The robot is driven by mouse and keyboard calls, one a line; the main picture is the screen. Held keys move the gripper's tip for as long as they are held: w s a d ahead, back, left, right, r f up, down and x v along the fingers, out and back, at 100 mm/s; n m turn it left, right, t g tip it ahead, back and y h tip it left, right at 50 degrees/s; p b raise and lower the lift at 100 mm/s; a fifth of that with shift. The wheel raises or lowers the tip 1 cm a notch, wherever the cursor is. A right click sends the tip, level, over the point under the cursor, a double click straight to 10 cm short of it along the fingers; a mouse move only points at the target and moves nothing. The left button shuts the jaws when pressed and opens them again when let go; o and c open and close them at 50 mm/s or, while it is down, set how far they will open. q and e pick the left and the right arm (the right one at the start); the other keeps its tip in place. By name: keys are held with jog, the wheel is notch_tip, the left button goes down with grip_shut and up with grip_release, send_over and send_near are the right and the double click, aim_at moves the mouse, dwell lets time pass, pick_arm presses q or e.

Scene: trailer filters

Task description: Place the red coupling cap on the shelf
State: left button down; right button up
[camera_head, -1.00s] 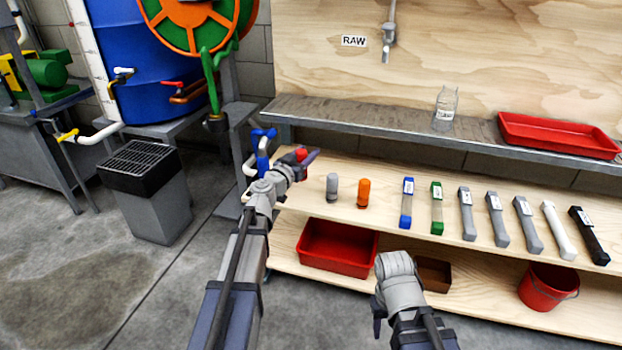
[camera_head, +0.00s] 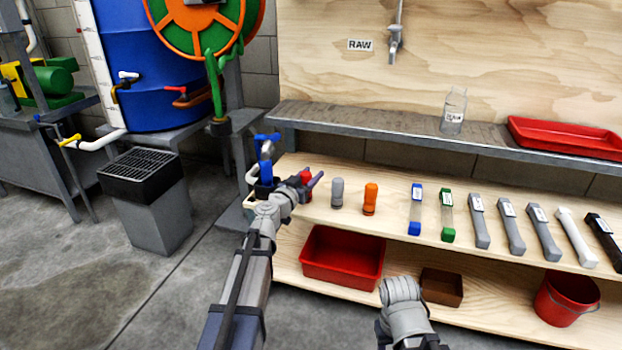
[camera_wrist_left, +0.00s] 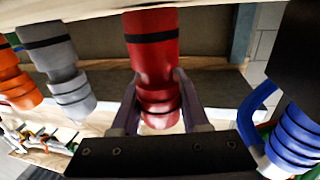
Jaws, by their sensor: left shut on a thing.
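The red coupling cap (camera_head: 306,184) is at the left end of the light wooden shelf (camera_head: 390,195), left of a grey cap (camera_head: 337,193) and an orange cap (camera_head: 370,198). My left gripper (camera_head: 313,179) is shut on it. In the left wrist view the red cap (camera_wrist_left: 152,50) sits between the two fingers of the left gripper (camera_wrist_left: 158,80), with the grey cap (camera_wrist_left: 60,60) and orange cap (camera_wrist_left: 15,80) beside it. I cannot tell whether the red cap touches the shelf. My right arm shows at the bottom, but its jaws are not clear.
A blue-handled valve (camera_head: 266,160) stands close left of the gripper. Several filter cartridges (camera_head: 480,220) line the shelf to the right. Below are a red bin (camera_head: 342,275), a brown box (camera_head: 441,286) and a red bucket (camera_head: 562,300). A metal ledge (camera_head: 390,124) runs above.

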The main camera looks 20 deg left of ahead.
pick_arm(q)
jog(key=shift+f, duration=0.1)
jog(key=shift+f, duration=0.15)
jog(key=shift+c, duration=2)
grip_release()
jog(key=shift+r, duration=0.35)
jog(key=v, duration=1.2)
